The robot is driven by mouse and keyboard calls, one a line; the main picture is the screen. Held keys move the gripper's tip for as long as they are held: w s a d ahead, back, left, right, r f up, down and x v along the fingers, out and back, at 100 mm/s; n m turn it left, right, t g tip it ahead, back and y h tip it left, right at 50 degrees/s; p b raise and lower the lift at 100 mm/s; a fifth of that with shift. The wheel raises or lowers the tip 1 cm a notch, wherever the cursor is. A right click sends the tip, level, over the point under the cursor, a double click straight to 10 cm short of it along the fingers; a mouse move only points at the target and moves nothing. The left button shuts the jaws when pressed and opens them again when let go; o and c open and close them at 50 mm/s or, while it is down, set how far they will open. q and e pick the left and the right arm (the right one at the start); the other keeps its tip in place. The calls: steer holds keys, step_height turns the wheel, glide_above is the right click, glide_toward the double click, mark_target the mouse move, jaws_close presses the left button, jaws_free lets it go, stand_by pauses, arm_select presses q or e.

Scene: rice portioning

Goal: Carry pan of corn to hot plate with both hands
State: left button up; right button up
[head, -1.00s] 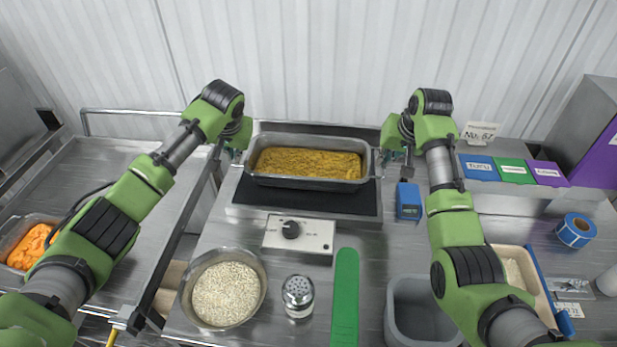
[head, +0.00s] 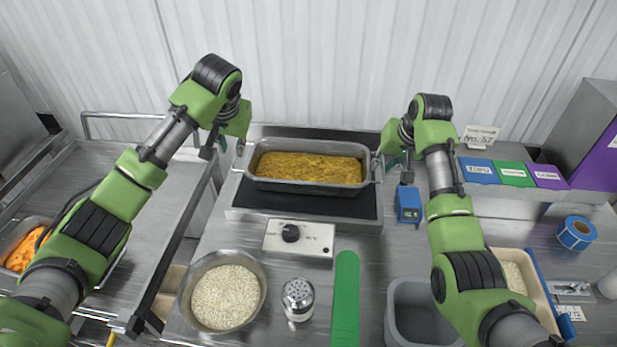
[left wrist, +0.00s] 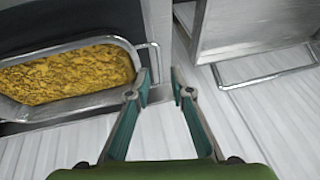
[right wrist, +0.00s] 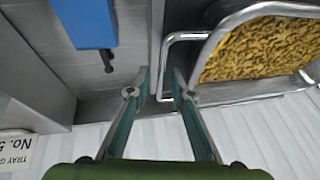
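The pan of corn (head: 309,184), a metal pan filled with yellow corn (head: 310,166), rests on the black top of the hot plate (head: 300,204). Its left end and wire handle show in the left wrist view (left wrist: 157,60), its right handle in the right wrist view (right wrist: 168,50). My left gripper (head: 224,148) is open and empty, raised near the left handle; its fingertips (left wrist: 159,75) point towards that handle. My right gripper (head: 393,165) is open at the right handle; its fingertips (right wrist: 160,75) lie on either side of the handle's line of sight, and contact cannot be told.
A control box with a knob (head: 291,233) is in front of the hot plate. A rice bowl (head: 186,300), shaker (head: 298,299), green utensil (head: 345,300) and grey bin (head: 396,320) stand nearer. A blue device (head: 409,204) lies close to my right gripper. A metal cart (head: 150,210) is left.

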steer(key=shift+r, duration=0.1)
arm_select(q)
steer(key=v, duration=0.3)
steer(key=shift+s+r, duration=0.15)
steer(key=shift+r, duration=0.2)
arm_select(e)
steer(key=v, duration=1.1)
steer(key=shift+s+r, duration=0.2)
steer(key=shift+r, duration=0.1)
